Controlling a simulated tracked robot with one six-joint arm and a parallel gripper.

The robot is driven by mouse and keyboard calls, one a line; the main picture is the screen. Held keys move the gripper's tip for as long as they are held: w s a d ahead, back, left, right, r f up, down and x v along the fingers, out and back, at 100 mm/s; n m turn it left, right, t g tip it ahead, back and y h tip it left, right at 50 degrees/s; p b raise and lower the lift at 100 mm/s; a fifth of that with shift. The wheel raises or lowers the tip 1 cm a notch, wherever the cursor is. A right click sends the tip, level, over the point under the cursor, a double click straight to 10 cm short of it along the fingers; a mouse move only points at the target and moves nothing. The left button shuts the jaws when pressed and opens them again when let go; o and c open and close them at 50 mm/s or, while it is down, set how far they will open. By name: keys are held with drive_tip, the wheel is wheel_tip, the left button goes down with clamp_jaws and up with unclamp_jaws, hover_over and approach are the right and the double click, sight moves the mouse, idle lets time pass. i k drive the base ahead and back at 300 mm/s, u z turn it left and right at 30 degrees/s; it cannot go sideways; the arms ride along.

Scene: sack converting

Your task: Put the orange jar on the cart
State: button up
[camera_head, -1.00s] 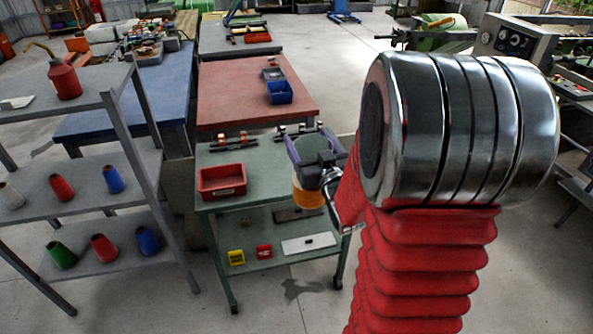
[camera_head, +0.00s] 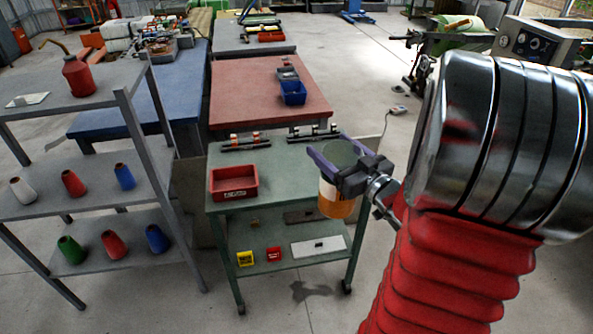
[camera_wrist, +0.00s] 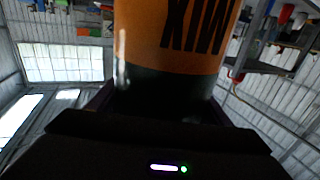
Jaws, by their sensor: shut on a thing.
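The orange jar (camera_head: 336,200) has an orange lower body, a pale band and a dark greenish top. My gripper (camera_head: 338,160) is shut on it near its top, with purple fingers on either side. In the head view the jar hangs in front of the right part of the green cart (camera_head: 262,203). The jar also fills the middle of the wrist view (camera_wrist: 175,40), with dark lettering on its orange side. The cart has a top deck and a lower shelf. Whether the jar is over the deck or nearer to me than it, I cannot tell.
A red bin (camera_head: 234,182) stands on the cart's left top, with dark rails (camera_head: 246,143) behind. Small yellow and red boxes and a white plate (camera_head: 318,246) lie on the lower shelf. A grey rack (camera_head: 90,187) with cones stands left. The deck's middle looks clear.

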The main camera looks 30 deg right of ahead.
sight(290, 177)
drive_tip(key=i, duration=0.9)
drive_tip(key=z, duration=0.1)
